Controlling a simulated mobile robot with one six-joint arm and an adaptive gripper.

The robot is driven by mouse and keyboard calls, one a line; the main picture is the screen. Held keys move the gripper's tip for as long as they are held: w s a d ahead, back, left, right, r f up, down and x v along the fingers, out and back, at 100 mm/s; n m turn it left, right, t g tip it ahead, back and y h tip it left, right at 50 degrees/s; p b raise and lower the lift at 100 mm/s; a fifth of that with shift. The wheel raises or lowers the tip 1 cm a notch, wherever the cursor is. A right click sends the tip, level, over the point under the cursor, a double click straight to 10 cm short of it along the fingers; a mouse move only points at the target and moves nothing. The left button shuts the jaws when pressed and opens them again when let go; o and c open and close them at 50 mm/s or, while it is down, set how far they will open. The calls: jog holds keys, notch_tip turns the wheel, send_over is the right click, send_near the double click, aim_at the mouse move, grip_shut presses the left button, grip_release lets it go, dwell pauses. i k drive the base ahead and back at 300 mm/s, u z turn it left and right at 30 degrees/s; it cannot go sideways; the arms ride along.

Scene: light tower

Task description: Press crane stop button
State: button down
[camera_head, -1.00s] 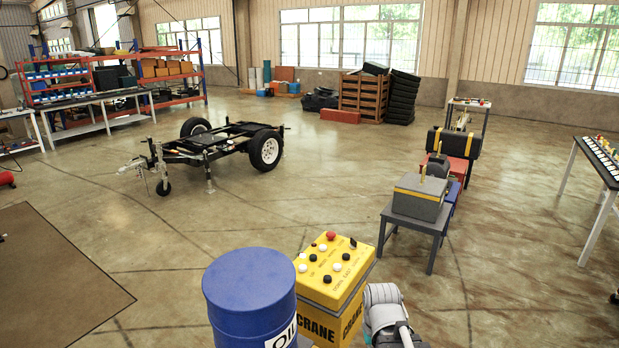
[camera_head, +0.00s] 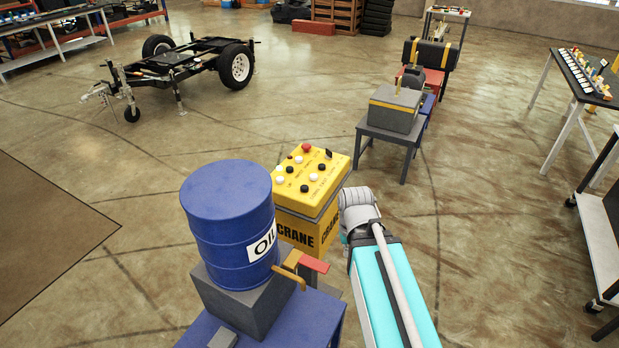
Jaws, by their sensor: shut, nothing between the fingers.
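The yellow crane control box (camera_head: 297,198) stands near the lower middle, with "CRANE" lettered on its sides. Its top holds a red button (camera_head: 307,148) at the far edge, several white and black buttons, and a black switch (camera_head: 328,153) at the far right corner. The labels are too small to read. My arm, teal and grey, reaches in from the bottom and ends in a grey joint just right of the box. My gripper cannot be made out in this view. No part of my arm covers the red button.
A blue oil drum (camera_head: 228,225) stands close by the box at the left on a grey block, above a blue table (camera_head: 300,322). A small table (camera_head: 388,138) bears a grey and yellow case (camera_head: 395,108) behind. A trailer (camera_head: 180,70) stands far left. Open floor lies to the right.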

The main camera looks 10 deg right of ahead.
aim_at(307, 146)
jog(key=k, duration=1.3)
jog(key=z, duration=0.45)
jog(key=i, duration=1.95)
jog(key=u, duration=0.45)
